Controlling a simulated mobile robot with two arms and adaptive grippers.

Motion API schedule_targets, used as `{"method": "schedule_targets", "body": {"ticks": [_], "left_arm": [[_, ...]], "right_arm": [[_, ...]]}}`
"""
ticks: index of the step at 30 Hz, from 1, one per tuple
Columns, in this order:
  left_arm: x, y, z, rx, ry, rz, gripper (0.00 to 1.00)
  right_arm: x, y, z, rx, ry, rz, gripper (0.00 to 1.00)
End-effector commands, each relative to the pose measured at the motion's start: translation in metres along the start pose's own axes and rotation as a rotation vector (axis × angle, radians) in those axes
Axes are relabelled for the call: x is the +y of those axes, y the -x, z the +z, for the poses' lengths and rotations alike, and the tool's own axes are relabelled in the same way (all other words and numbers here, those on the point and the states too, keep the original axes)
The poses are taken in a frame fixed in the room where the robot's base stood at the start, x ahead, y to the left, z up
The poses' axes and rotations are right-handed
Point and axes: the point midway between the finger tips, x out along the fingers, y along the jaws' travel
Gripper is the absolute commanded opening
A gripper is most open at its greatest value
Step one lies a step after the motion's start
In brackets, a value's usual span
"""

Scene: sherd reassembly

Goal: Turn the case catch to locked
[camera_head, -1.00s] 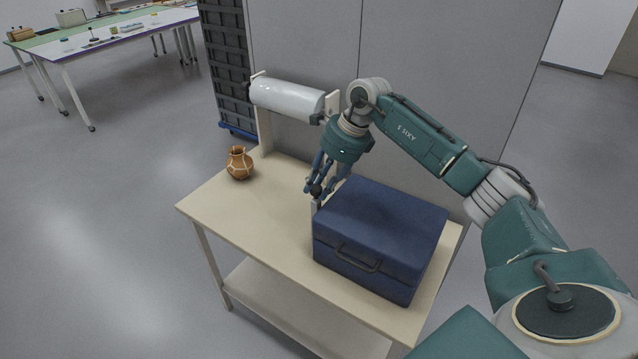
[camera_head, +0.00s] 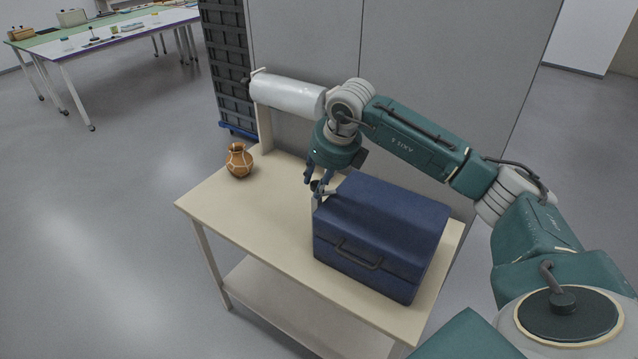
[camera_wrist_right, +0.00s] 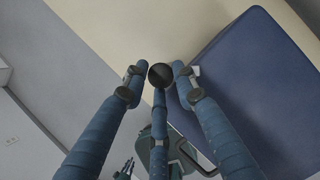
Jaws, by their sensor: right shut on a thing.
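The dark blue case (camera_head: 380,228) stands closed on the right part of the cream table, its dark handle (camera_head: 358,256) on the front side. At its left back corner a pale post (camera_head: 316,203) carries a dark round knob (camera_head: 315,185), which I take for the catch. My right gripper (camera_head: 318,183) points down over it and is shut on the knob. In the right wrist view the knob (camera_wrist_right: 161,75) sits between the blue fingers, beside the case (camera_wrist_right: 255,85). The locked or unlocked marking cannot be made out. My left gripper is out of view.
A brown jar with pale lines (camera_head: 239,160) stands at the table's far left corner. The table's (camera_head: 240,207) left front is clear.

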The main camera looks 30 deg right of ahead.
Motion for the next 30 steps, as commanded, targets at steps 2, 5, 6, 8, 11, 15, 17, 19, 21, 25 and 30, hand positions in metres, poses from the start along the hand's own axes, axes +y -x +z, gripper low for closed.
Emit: {"method": "schedule_targets", "body": {"ticks": [2,5,6,8,11,15,17,19,21,25,30], "left_arm": [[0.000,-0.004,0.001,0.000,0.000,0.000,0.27],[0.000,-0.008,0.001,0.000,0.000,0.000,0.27],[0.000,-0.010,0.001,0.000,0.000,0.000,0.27],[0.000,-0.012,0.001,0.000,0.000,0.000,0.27],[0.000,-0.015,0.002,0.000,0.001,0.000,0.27],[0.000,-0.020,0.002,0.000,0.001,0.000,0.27],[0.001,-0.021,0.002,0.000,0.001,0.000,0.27],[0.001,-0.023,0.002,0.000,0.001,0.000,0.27],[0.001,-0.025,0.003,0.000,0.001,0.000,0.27],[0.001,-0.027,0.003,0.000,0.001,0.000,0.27],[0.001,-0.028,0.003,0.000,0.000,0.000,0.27]], "right_arm": [[-0.001,0.004,0.009,-0.027,-0.068,-0.030,0.01],[0.000,0.004,0.009,-0.028,-0.159,-0.064,0.01],[0.000,0.004,0.009,-0.029,-0.193,-0.078,0.01],[0.000,0.004,0.009,-0.028,-0.246,-0.099,0.01],[0.001,0.004,0.009,-0.028,-0.335,-0.134,0.01],[0.002,0.004,0.010,-0.027,-0.454,-0.181,0.01],[0.002,0.004,0.009,-0.025,-0.501,-0.200,0.01],[0.002,0.004,0.009,-0.025,-0.551,-0.221,0.01],[0.002,0.004,0.009,-0.024,-0.599,-0.239,0.01],[0.002,0.004,0.010,-0.024,-0.671,-0.270,0.01],[0.001,0.004,0.009,-0.022,-0.738,-0.298,0.01]]}}
